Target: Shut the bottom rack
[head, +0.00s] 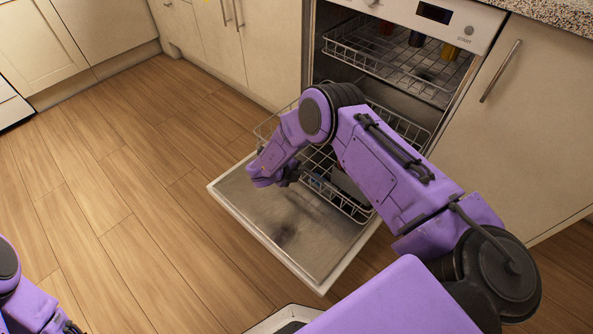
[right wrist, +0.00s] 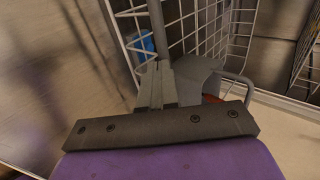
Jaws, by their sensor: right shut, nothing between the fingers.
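The bottom rack (head: 355,212) is a wire basket pulled part of the way out of the dishwasher, over the lowered door (head: 238,200). My right arm crosses it and hides much of its middle. My right gripper (head: 290,177) is shut and empty, low at the rack's front left part. In the right wrist view the fingers (right wrist: 158,85) are close beside the rack's wires (right wrist: 205,28); I cannot tell whether they touch. My left gripper (head: 72,327) barely shows at the bottom left corner, and its fingers cannot be made out.
The upper rack (head: 400,68) holds several cups and sits inside the dishwasher, a little forward. The open door lies low in front, over the wooden floor (head: 130,190). Cabinets (head: 525,125) stand on both sides. The floor to the left is clear.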

